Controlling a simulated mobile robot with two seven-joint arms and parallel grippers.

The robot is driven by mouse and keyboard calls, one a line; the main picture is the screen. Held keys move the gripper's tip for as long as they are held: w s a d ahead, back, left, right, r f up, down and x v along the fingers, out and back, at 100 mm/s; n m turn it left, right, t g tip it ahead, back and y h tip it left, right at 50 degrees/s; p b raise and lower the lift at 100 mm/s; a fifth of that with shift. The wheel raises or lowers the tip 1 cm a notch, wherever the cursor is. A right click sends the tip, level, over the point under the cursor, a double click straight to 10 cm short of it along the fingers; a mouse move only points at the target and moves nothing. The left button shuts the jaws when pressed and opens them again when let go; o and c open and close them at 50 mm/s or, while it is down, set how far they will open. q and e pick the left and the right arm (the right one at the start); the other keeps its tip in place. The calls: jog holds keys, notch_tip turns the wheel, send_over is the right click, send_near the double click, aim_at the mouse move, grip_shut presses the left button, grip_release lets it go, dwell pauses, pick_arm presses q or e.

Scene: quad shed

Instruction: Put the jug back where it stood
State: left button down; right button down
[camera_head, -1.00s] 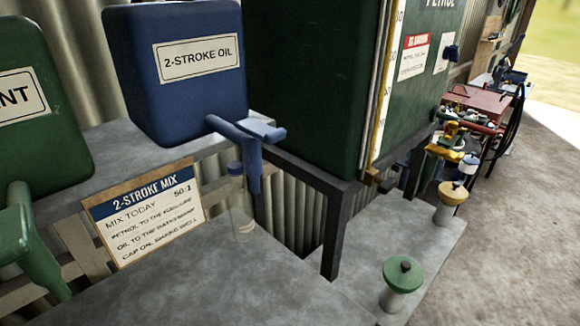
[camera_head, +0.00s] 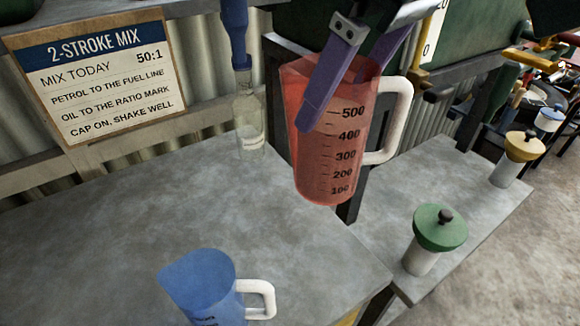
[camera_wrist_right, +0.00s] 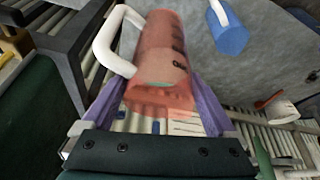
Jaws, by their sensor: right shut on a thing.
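A translucent red measuring jug (camera_head: 325,170) with a white handle and black marks up to 500 is near the right end of the bench in the head view. My right gripper (camera_head: 335,95), with purple fingers, is shut on its upper part. The jug is roughly upright and appears to hang above the bench edge. In the right wrist view the red jug (camera_wrist_right: 163,50) sits between the two purple fingers of the right gripper (camera_wrist_right: 158,100). A blue jug (camera_head: 205,285) with a white handle stands at the bench front. My left gripper is not in view.
A 2-stroke mix sign (camera_head: 95,75) hangs at the back left. A green-topped post (camera_head: 440,228) stands on the lower right ledge. The bench's (camera_head: 110,215) left and middle are clear.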

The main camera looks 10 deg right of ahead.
jog(key=shift+s+d+f, duration=0.1)
jog(key=shift+s+f, duration=0.1)
jog(key=shift+s, duration=0.05)
notch_tip(320, 180, down, 19)
jog(key=b, duration=0.1)
jog(key=shift+f, duration=0.2)
jog(key=shift+s+f, duration=0.1)
jog(key=shift+f, duration=0.05)
